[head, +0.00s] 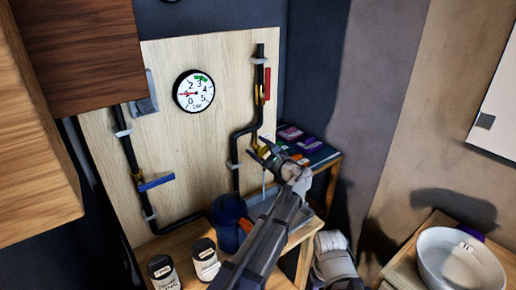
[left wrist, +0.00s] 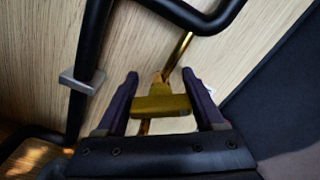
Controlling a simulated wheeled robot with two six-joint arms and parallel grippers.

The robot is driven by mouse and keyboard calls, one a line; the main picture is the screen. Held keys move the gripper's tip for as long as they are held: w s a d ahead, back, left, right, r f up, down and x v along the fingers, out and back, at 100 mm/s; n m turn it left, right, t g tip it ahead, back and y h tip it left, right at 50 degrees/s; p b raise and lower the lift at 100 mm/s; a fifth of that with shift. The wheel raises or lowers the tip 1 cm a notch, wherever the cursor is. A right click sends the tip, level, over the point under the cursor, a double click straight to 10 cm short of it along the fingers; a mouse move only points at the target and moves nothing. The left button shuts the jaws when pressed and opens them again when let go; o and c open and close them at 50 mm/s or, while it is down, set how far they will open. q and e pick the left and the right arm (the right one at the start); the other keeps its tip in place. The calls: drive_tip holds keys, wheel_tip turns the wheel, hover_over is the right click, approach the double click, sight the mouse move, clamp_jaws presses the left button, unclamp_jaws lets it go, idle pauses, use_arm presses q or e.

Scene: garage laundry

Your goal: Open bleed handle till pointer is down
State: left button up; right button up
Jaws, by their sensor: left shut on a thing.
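The yellow bleed handle (left wrist: 160,105) sits on a brass fitting low on the right black pipe. My left gripper (head: 262,150) reaches it from the lower right, and its two dark fingers (left wrist: 160,90) lie on either side of the handle, shut on it. In the head view the gripper partly covers the handle. The round white gauge (head: 194,91) hangs on the wooden panel. Its red pointer points left, near the 1, away from the green band at upper right.
A red handle (head: 267,84) is higher on the right pipe. A blue handle (head: 155,182) is on the left pipe. A blue bucket (head: 229,222) stands under the right pipe, beside two labelled jars (head: 204,259). A white basin (head: 455,262) is at lower right.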

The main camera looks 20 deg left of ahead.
sight(265, 153)
use_arm(q)
drive_tip(key=shift+n, duration=0.3)
drive_tip(key=o, duration=1.4)
drive_tip(key=shift+v, duration=3.95)
